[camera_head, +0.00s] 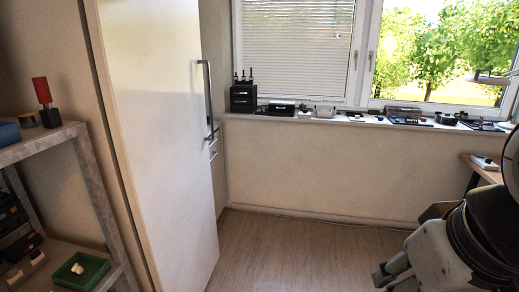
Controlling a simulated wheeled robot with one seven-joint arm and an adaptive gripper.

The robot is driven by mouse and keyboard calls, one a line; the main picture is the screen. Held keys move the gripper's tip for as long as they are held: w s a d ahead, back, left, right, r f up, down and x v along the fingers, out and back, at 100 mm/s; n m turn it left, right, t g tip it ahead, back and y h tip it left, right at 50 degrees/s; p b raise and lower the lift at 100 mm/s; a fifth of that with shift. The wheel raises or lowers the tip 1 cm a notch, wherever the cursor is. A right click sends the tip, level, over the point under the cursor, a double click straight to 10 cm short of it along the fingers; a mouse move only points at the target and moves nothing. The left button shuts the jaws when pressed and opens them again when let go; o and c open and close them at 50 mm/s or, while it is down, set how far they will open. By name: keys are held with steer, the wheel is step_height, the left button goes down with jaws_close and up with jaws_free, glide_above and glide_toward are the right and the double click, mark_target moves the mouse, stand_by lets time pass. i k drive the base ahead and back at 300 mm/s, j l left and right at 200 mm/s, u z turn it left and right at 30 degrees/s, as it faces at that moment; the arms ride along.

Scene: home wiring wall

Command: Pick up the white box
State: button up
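I cannot tell for sure which thing is the white box. A small, flat, whitish item (485,163) lies on the wooden desk at the right edge, partly cut off by my arm. A pale, box-like item (325,111) stands on the window sill among darker devices. Small white pieces (77,268) lie in a green tray (92,277) on the lower shelf at the left. My grey and black arm fills the lower right corner. My gripper cannot be made out, and nothing is seen held.
A metal shelf rack (88,170) stands at the left, with a red and black item (43,100) on top. A tall white door (160,130) with a long handle stands beside it. The window sill (260,118) holds several small devices. The wooden floor (290,255) in the middle is clear.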

mark_target(328, 114)
steer(key=i, duration=3.9)
steer(key=i+z, duration=0.15)
steer(key=i, duration=0.45)
steer(key=i+j+z, duration=0.15)
steer(key=i, duration=0.4)
